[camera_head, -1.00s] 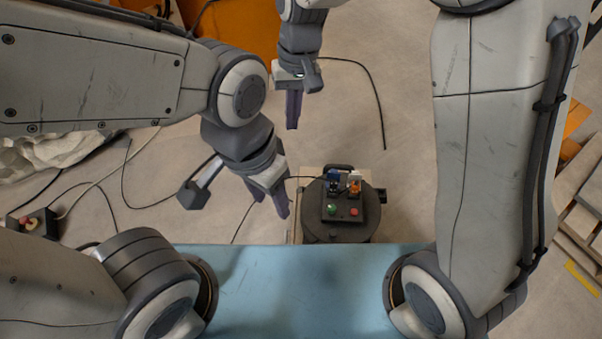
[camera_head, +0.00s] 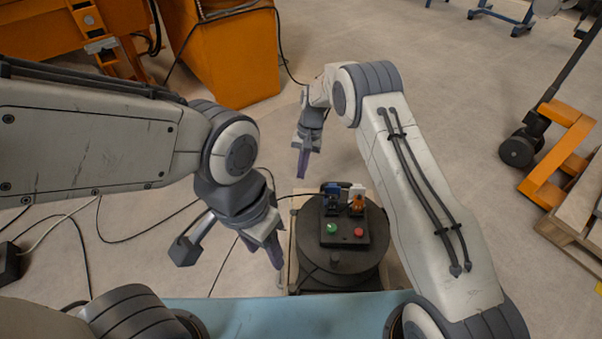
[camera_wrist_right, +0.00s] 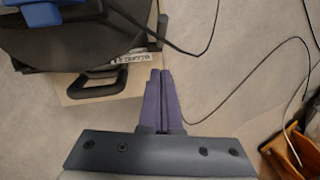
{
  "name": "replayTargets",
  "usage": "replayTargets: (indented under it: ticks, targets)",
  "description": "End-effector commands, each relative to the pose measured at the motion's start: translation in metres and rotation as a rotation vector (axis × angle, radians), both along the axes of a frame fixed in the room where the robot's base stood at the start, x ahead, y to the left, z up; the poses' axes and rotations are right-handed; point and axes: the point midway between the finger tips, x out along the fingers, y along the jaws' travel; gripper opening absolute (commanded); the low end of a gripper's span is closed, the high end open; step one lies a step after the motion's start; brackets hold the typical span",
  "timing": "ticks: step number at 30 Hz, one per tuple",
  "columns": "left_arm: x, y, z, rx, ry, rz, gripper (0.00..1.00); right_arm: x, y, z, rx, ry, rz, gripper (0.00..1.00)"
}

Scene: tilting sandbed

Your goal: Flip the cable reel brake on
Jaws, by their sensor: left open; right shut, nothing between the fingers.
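The cable reel is a dark round drum (camera_head: 340,262) on a pale base plate, just beyond the blue surface. A black box on its top carries a green button (camera_head: 332,229), a red button (camera_head: 359,232), and blue and white-orange plugs. The brake cannot be told for sure. The right wrist view shows the reel's dark edge (camera_wrist_right: 60,50), a black loop handle (camera_wrist_right: 97,85) and a thin post (camera_wrist_right: 162,28). My left gripper (camera_head: 274,252) is open and empty, left of the reel. My right gripper (camera_head: 302,168) is shut and empty beyond the reel's far left; its fingers (camera_wrist_right: 161,85) also show in the wrist view.
Thin cables lie on the floor left of the reel, and one runs to its top. Orange cabinets (camera_head: 225,55) stand at the back left. An orange pallet frame (camera_head: 560,150) and wooden pallets stand at the right. The floor behind the reel is clear.

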Motion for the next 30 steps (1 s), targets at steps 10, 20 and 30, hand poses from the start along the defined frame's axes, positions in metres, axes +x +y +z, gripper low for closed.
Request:
replayTargets:
  ticks: [10, 20, 30]
  targets:
    - [0.0, 0.0, -0.021, 0.0, 0.0, 0.0, 0.5, -0.021, 0.013, -0.069, -0.001, 0.003, 0.004, 0.0]
    - [0.0, 0.0, -0.026, 0.0, 0.0, 0.0, 0.5, -0.046, 0.021, -0.083, -0.001, 0.0, 0.002, 0.0]
    - [0.0, 0.0, -0.025, 0.0, 0.0, 0.0, 0.5, -0.047, 0.021, -0.083, -0.001, -0.001, 0.002, 0.0]
